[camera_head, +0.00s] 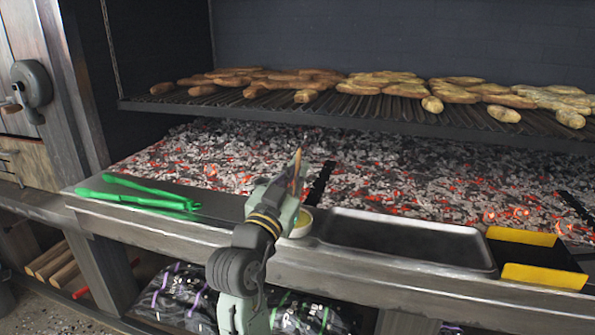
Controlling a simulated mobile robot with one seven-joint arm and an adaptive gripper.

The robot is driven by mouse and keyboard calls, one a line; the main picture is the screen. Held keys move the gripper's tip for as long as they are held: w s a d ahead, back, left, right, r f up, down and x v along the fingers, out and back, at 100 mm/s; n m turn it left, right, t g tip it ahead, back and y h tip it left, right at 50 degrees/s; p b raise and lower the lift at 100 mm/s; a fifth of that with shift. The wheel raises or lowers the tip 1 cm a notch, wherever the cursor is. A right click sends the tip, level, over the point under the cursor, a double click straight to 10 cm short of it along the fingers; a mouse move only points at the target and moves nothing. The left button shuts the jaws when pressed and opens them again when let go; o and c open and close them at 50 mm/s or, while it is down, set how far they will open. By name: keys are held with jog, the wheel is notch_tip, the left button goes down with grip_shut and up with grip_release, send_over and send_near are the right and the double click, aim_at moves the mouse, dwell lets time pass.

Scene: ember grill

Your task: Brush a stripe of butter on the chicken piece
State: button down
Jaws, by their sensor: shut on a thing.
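My gripper (290,188) is over the front ledge, near the middle, and is seen from behind. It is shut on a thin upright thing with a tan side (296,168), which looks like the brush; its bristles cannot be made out. A small pale bowl with yellow contents (302,222) stands on the ledge just right of my gripper, partly hidden by it. Several long browned pieces (385,82) lie on the raised grate; I cannot tell whether any of them is the chicken piece.
Green tongs (135,198) lie on the ledge at left. An empty dark tray (405,240) and a black-and-yellow pan (540,276) are at right. Glowing coals (430,180) lie behind the ledge, under the grate (400,117).

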jog(key=shift+f, duration=0.15)
jog(key=shift+r+p, duration=2.55)
jog(key=shift+r, duration=1.1)
jog(key=shift+w+a+f, duration=0.1)
